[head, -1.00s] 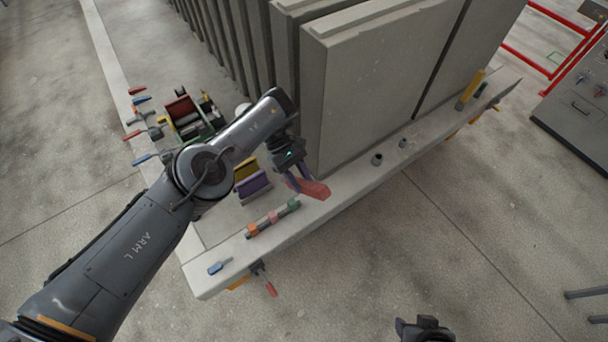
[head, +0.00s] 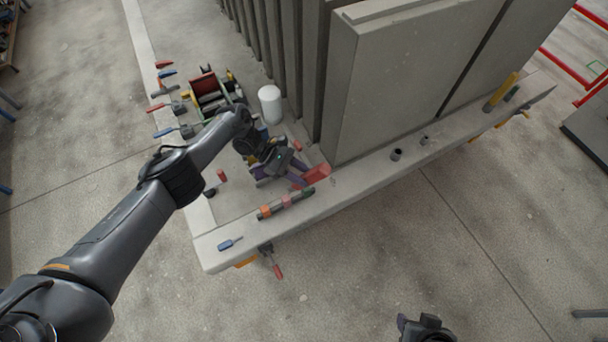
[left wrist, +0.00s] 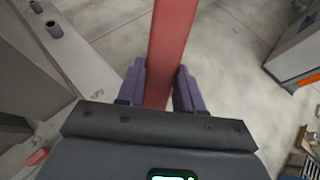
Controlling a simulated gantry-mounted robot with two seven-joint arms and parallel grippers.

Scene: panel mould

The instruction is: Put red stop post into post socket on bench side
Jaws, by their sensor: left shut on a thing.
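The red stop post (head: 317,174) is held by my left gripper (head: 299,179) over the near bench ledge, by the front corner of the big panel. In the left wrist view the post (left wrist: 172,40) runs up out of the frame between the purple fingers of the gripper (left wrist: 160,90), which are shut on it. Two dark sockets stand on the ledge to the right of the post: a nearer one (head: 396,155) and a farther one (head: 424,140). They also show at upper left in the left wrist view, empty on top. A dark part of my right arm's end (head: 425,328) shows at the bottom edge; its fingers are unclear.
Tall grey panels (head: 400,80) stand behind the ledge. A rod with coloured bands (head: 286,203) and a blue-handled tool (head: 230,243) lie on the ledge. A white cylinder (head: 270,104) and a cable reel (head: 208,90) stand behind. A yellow post (head: 500,92) stands far right.

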